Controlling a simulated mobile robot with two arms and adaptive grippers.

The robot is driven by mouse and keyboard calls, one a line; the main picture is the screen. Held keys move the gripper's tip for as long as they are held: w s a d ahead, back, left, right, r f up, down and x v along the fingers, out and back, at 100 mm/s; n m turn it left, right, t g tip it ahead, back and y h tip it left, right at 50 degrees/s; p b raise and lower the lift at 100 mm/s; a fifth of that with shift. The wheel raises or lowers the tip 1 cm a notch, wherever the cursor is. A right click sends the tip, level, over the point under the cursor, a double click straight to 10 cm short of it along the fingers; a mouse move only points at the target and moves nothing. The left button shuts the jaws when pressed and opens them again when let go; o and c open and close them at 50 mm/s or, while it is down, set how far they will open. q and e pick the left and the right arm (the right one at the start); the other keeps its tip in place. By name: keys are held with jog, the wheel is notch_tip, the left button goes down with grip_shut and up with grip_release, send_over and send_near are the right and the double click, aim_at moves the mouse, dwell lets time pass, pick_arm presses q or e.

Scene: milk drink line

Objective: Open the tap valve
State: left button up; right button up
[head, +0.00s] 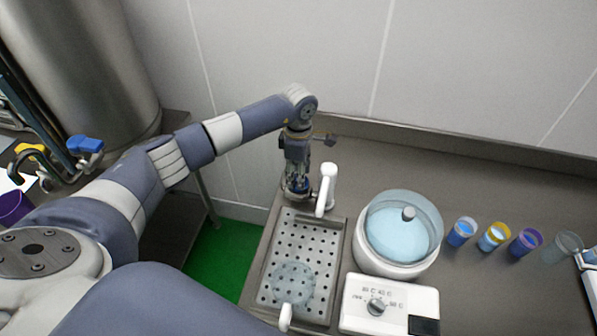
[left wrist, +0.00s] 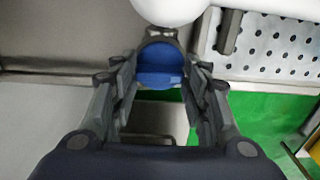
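The white tap (head: 327,188) stands at the back of the counter beside a perforated metal drip tray. My left gripper (head: 297,190) points down just left of the tap. In the left wrist view, a blue piece (left wrist: 160,66), seemingly the tap's valve handle, lies between the fingers of my left gripper (left wrist: 161,75). It nearly fills the gap at the tips. I cannot tell whether the fingers press on it. A white rounded part of the tap (left wrist: 170,8) shows just beyond.
A clear mug (head: 291,283) stands on the drip tray (head: 338,240). Right of it are a white appliance with a glass bowl (head: 405,225), a control box with a knob (head: 362,318) and several cups. Left are a steel tank (head: 85,60) and a blue-handled valve (head: 86,144).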

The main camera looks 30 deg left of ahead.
dwell(0.3)
pick_arm(q)
jog(key=shift+n+b, duration=0.7)
jog(key=shift+n, duration=0.2)
jog(key=n+b, duration=0.2)
jog(key=n, duration=0.3)
jog(key=shift+b, duration=0.4)
jog(key=n+b, duration=0.1)
jog(key=n, duration=0.3)
jog(key=shift+n+b, duration=0.3)
jog(key=shift+n, duration=0.1)
jog(key=shift+r+n+b, duration=0.1)
jog(key=shift+n+b, duration=0.4)
jog(key=shift+n, duration=1.6)
jog(key=shift+w, duration=0.1)
